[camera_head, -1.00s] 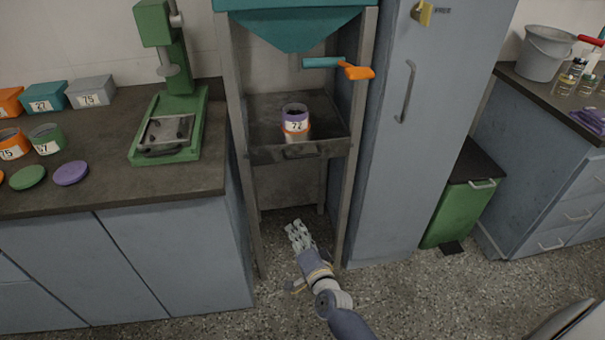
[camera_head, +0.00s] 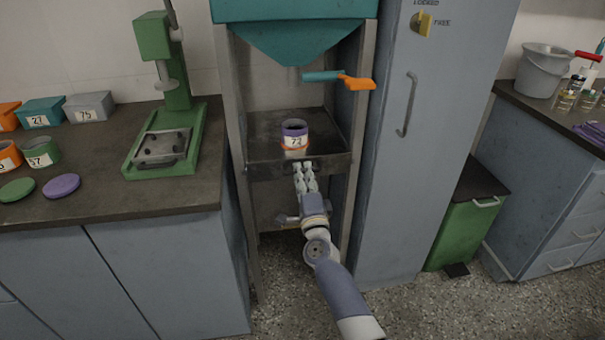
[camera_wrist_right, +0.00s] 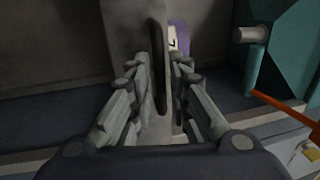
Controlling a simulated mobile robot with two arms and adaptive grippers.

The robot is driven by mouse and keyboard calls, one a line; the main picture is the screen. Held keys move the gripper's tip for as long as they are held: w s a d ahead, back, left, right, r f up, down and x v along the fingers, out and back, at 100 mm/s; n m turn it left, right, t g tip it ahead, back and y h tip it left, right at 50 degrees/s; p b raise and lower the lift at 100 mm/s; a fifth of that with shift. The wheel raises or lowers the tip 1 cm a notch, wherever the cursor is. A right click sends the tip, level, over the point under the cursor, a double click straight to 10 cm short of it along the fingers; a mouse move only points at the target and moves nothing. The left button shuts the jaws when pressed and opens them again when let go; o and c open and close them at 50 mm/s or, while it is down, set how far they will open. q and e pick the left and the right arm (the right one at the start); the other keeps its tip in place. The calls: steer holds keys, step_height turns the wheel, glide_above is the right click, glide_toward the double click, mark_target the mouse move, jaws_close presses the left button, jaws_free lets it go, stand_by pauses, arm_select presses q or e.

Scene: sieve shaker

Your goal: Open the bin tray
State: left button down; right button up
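The bin tray (camera_head: 264,171) is a dark metal tray in the upright metal frame under the teal hopper. A jar (camera_head: 294,136) with a purple top band, a white number label and an orange lower band stands on it. My right gripper (camera_head: 306,167) is at the front of the tray, at its handle, which the fingers partly hide in the head view. In the right wrist view the dark handle (camera_wrist_right: 158,65) lies between the two fingers (camera_wrist_right: 160,75), which are spread apart with a gap. My left gripper is not in view.
An orange-tipped lever (camera_head: 357,83) sticks out to the right below the hopper (camera_head: 295,40). A tall grey-blue cabinet (camera_head: 395,180) stands close on the right. The counter (camera_head: 90,200) on the left bears a green press (camera_head: 178,95). Open floor lies in front.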

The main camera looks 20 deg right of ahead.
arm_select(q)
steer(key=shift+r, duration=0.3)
arm_select(e)
steer(key=shift+w+d+r, duration=0.1)
steer(key=shift+w+d, duration=0.05)
steer(key=shift+w, duration=0.5)
jaws_close()
steer(key=shift+s, duration=0.1)
